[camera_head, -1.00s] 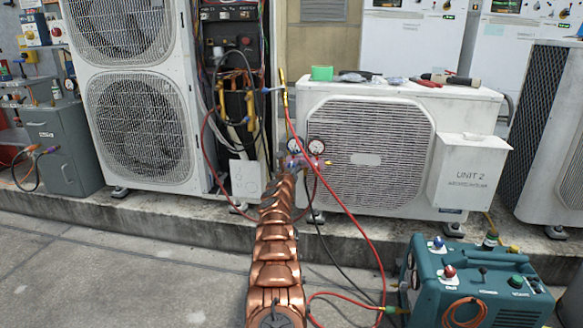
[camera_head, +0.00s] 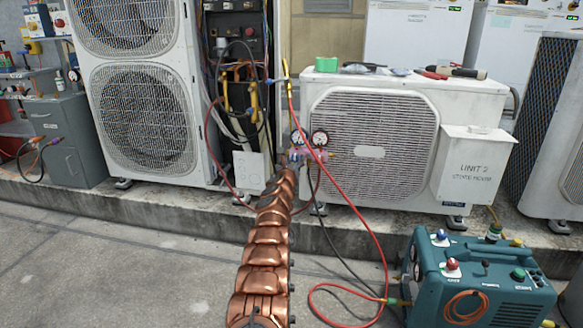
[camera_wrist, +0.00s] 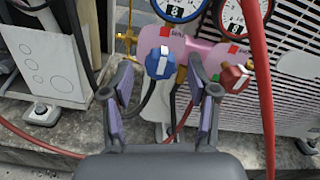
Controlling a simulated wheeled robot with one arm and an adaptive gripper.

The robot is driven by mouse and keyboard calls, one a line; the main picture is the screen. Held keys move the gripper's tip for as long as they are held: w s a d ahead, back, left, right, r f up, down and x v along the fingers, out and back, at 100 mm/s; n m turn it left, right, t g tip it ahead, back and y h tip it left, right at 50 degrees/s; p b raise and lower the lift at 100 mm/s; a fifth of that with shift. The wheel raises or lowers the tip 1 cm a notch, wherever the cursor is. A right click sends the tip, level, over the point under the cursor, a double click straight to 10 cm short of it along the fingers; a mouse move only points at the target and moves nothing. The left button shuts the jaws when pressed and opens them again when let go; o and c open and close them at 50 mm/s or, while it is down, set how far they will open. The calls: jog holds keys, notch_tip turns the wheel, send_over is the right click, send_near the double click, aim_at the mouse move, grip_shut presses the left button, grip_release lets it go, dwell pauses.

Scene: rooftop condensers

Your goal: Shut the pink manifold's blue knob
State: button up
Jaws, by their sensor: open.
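The pink manifold (camera_wrist: 187,50) hangs in front of the white condenser, with two round gauges above it. Its blue knob (camera_wrist: 160,63) is on the left and a red knob (camera_wrist: 236,77) is on the right in the wrist view. My gripper (camera_wrist: 162,85) is open, its two fingers apart on either side of the space below the blue knob. The right finger lies between the blue and red knobs in the picture. I see no contact with the blue knob. In the head view the manifold (camera_head: 297,155) is small, and my copper-coloured arm hides part of it and the gripper.
A red hose (camera_wrist: 262,85) runs down right of the red knob. The white condenser (camera_head: 470,100) stands behind. A teal machine (camera_head: 480,280) with its own blue and red knobs sits at lower right. Open concrete floor (camera_head: 110,260) lies at left.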

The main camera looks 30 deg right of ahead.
jog(key=shift+v, duration=2)
